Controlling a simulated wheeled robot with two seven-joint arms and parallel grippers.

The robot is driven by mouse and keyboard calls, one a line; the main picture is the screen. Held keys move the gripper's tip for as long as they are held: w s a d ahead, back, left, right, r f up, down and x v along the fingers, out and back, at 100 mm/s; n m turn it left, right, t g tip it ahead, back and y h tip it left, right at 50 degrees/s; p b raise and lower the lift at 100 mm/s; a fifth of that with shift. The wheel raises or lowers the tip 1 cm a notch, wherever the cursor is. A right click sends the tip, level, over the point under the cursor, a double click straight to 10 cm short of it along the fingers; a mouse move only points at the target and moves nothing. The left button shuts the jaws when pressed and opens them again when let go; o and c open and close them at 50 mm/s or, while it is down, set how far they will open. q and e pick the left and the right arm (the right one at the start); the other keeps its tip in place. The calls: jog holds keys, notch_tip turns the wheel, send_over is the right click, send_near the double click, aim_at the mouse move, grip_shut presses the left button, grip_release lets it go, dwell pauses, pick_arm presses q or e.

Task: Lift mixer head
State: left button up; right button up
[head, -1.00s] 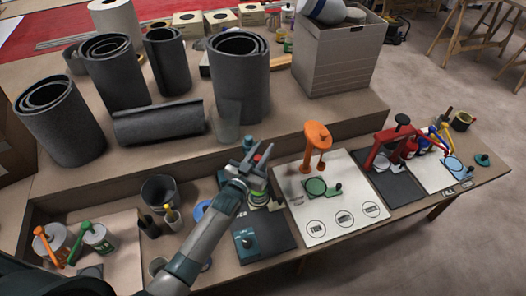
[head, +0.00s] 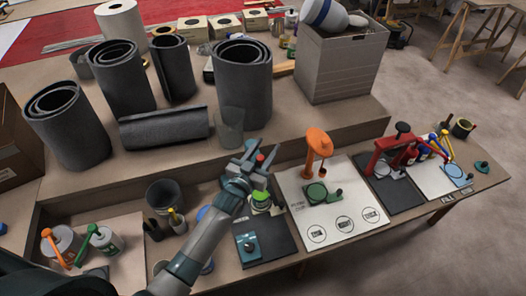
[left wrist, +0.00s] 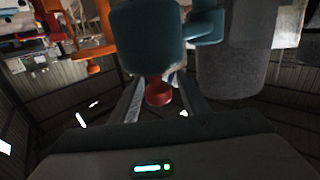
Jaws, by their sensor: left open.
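A mixer stands on a dark mat (head: 276,243), with a teal box with a round dial (head: 248,246) at the front. A green pot (head: 260,200) shows behind the box. In the head view my left gripper (head: 260,164) is open above the pot, at a small red knob (head: 261,159), and covers much of the mixer. In the left wrist view the large teal mixer head (left wrist: 152,38) fills the upper middle. Its red knob (left wrist: 158,94) lies between the open fingers of my left gripper (left wrist: 163,100); contact cannot be told. My right gripper is not in view.
A white board with an orange stand (head: 318,142) is just right of the mixer. A red press (head: 396,152) is further right. A clear cup (head: 229,128) and dark felt rolls (head: 244,80) stand behind. Cans with orange and green handles (head: 103,240) are at the left.

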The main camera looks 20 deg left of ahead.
pick_arm(q)
jog(key=shift+s+f, duration=0.1)
jog(key=shift+s+a, duration=0.15)
jog(key=shift+s, duration=0.35)
jog(key=s+a+b, duration=0.3)
jog(key=s+b, duration=0.1)
jog(key=s, duration=1.2)
jog(key=shift+b, duration=0.4)
